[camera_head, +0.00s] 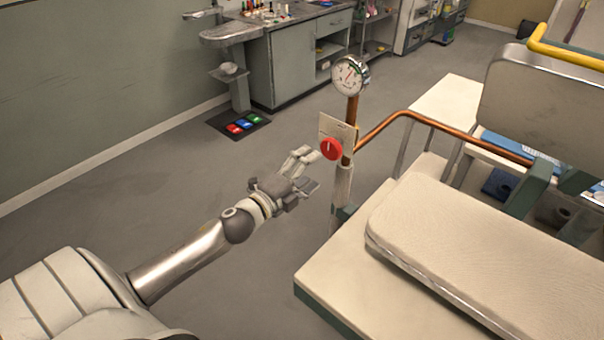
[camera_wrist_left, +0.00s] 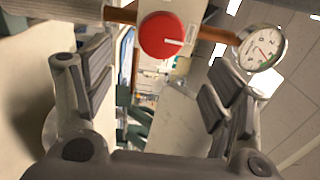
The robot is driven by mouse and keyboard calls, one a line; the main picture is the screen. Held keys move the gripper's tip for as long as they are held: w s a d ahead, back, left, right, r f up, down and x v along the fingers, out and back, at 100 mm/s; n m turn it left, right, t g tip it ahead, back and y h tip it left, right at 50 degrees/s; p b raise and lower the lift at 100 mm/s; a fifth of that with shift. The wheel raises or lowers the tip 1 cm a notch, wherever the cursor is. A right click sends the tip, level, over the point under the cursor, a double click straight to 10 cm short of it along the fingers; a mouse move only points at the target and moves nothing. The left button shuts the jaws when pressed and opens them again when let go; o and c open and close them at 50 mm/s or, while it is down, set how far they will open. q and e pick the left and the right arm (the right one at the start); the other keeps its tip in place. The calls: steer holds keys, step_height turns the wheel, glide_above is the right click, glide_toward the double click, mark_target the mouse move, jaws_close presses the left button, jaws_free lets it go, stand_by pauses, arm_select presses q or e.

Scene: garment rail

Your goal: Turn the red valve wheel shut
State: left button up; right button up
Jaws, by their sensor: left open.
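The red valve wheel (camera_head: 331,148) is a small round red disc with a white mark, mounted on an upright copper pipe in front of a pale plate (camera_head: 337,130). In the left wrist view the wheel (camera_wrist_left: 161,36) is ahead of the fingers, above the middle. My left gripper (camera_head: 308,168) is open and empty, just left of and below the wheel, apart from it. Its two fingers (camera_wrist_left: 155,85) stand wide on either side in the left wrist view. My right gripper is not in view.
A round pressure gauge (camera_head: 350,76) tops the pipe. A copper pipe (camera_head: 440,122) runs right from it. A padded cream bench (camera_head: 470,250) stands at the lower right. Open floor (camera_head: 150,195) lies left of my arm. A grey cabinet (camera_head: 295,60) is behind.

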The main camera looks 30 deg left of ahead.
arm_select(q)
steer(key=shift+s+a, duration=0.15)
steer(key=shift+s, duration=0.95)
